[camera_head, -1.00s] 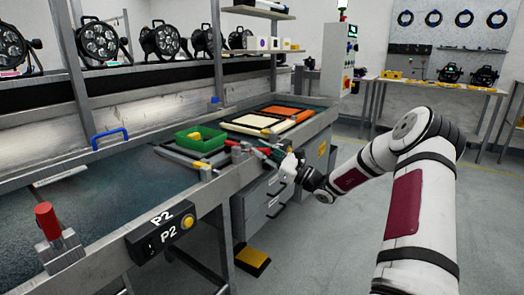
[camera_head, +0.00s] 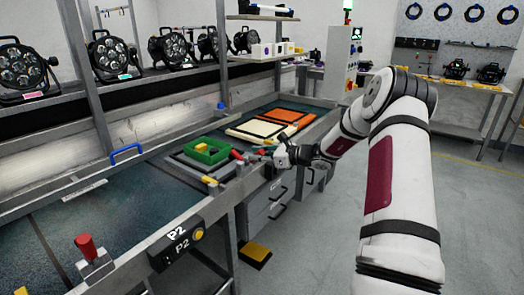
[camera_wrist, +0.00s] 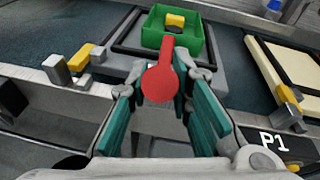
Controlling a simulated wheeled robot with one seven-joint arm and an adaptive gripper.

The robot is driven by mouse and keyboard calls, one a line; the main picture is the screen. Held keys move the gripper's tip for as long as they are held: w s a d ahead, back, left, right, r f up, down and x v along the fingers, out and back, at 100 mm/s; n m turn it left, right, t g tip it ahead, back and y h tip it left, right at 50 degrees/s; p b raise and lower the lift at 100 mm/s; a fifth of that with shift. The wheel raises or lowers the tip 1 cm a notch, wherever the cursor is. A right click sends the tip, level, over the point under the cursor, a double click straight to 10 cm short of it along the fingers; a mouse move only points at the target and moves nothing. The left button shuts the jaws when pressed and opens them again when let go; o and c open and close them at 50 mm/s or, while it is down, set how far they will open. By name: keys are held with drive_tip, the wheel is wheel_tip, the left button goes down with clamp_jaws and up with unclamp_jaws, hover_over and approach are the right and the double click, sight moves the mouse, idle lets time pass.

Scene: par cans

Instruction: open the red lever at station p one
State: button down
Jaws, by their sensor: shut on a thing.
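The red lever (camera_wrist: 160,84) is in the middle of the wrist view, its round end towards me and its bar running away towards the green bin. My gripper (camera_wrist: 158,78) has its teal-padded fingers on both sides of the lever and is shut on it. In the head view my gripper (camera_head: 262,155) is at the bench's front rail, and a little red of the lever (camera_head: 237,154) shows beside it. The lever's pivot is mostly hidden. A P1 label (camera_wrist: 272,142) is right of the gripper in the wrist view.
A green bin (camera_head: 208,151) with a yellow piece stands behind the lever. Cream (camera_head: 260,129) and orange (camera_head: 287,115) panels lie to its right. Another red lever (camera_head: 85,246) stands upright near the P2 box (camera_head: 180,246). Drawers are under the bench; the floor at right is clear.

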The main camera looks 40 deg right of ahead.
drive_tip(key=g+p, duration=0.1)
drive_tip(key=w+r+g+p, duration=0.1)
drive_tip(key=p, duration=0.1)
drive_tip(key=shift+w+a+r+h, duration=0.15)
drive_tip(key=shift+a+r+h, duration=0.1)
drive_tip(key=shift+a+h, duration=0.15)
drive_tip(key=shift+w+a+r+g+h+p, duration=0.15)
drive_tip(key=shift+w+g+h+p, duration=0.6)
drive_tip(key=shift+g+p, duration=0.6)
drive_tip(key=shift+w, duration=0.2)
drive_tip(key=c, duration=1.4)
unclamp_jaws()
drive_tip(key=v, duration=1.2)
drive_tip(key=shift+w, duration=0.1)
